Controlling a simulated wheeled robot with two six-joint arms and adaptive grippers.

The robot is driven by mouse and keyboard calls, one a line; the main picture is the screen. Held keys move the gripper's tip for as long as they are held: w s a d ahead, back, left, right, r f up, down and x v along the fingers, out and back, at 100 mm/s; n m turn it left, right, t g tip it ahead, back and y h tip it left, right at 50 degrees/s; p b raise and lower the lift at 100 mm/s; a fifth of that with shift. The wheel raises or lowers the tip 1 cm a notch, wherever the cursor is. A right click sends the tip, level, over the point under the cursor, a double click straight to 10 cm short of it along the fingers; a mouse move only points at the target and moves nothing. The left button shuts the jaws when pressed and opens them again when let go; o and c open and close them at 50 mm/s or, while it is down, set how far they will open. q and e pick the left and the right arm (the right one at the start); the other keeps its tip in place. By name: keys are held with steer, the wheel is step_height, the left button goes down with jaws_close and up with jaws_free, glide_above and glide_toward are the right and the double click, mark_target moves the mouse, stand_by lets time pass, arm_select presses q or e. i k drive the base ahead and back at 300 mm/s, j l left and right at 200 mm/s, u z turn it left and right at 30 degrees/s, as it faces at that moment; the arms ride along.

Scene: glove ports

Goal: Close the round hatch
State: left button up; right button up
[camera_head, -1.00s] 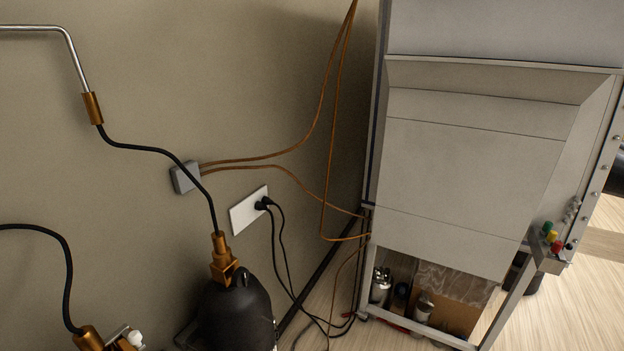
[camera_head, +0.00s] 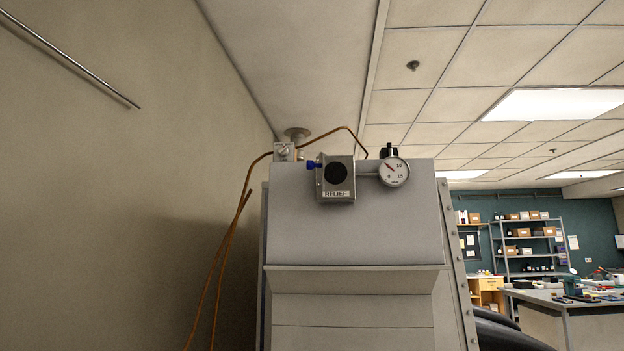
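No round hatch shows in the head view. The grey glove-port cabinet (camera_head: 355,240) stands in the middle, seen from its narrow end. Neither of my grippers is in view.
A beige wall (camera_head: 110,200) is close on the left, with a thin metal rod (camera_head: 70,60) on it. Copper tubing (camera_head: 226,245) runs down beside the cabinet. At the right back are a workbench (camera_head: 580,306) with tools and a shelf rack (camera_head: 527,235) with boxes.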

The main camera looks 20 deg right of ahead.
mark_target(310, 165)
steer(key=z, duration=1.25)
steer(key=k+j+u, duration=0.3)
steer(key=i+j, duration=0.05)
